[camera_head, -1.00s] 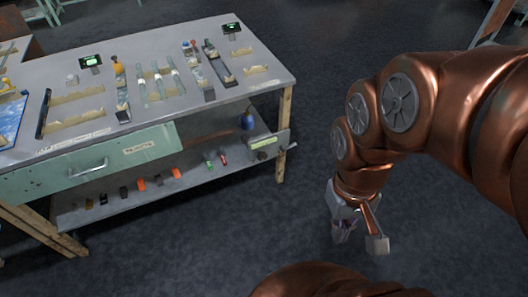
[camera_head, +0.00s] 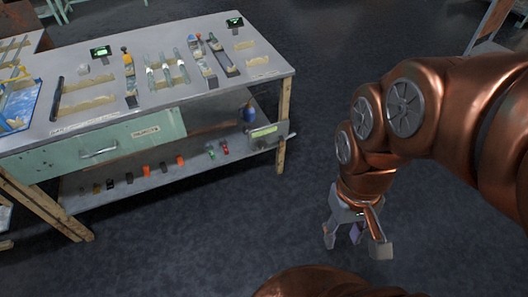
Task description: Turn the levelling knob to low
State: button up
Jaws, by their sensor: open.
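A metal fitting with a pale green label (camera_head: 264,132) sits at the right end of the workbench (camera_head: 100,122), below the top and beside the right leg. A small knob-like end (camera_head: 291,136) sticks out at its right; it may be the levelling knob. Its setting and the label's words are too small to read. My gripper (camera_head: 354,241) hangs over the floor to the right of and nearer than the bench, fingers pointing down. It is open and empty, well apart from the fitting.
The bench top holds glass tubes (camera_head: 165,70), tools and two small green displays. A blue flask (camera_head: 249,112) and several small coloured items stand on the lower shelf (camera_head: 120,198). A green drawer (camera_head: 95,152) faces the front. Dark floor is clear between bench and gripper.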

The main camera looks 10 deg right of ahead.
aim_at(263, 144)
jog(key=k, duration=0.95)
jog(key=u, duration=0.8)
jog(key=i, duration=0.7)
jog(key=u, duration=0.6)
jog(key=i, duration=0.75)
jog(key=z, duration=0.75)
jog(key=i, duration=0.65)
jog(key=z, duration=0.55)
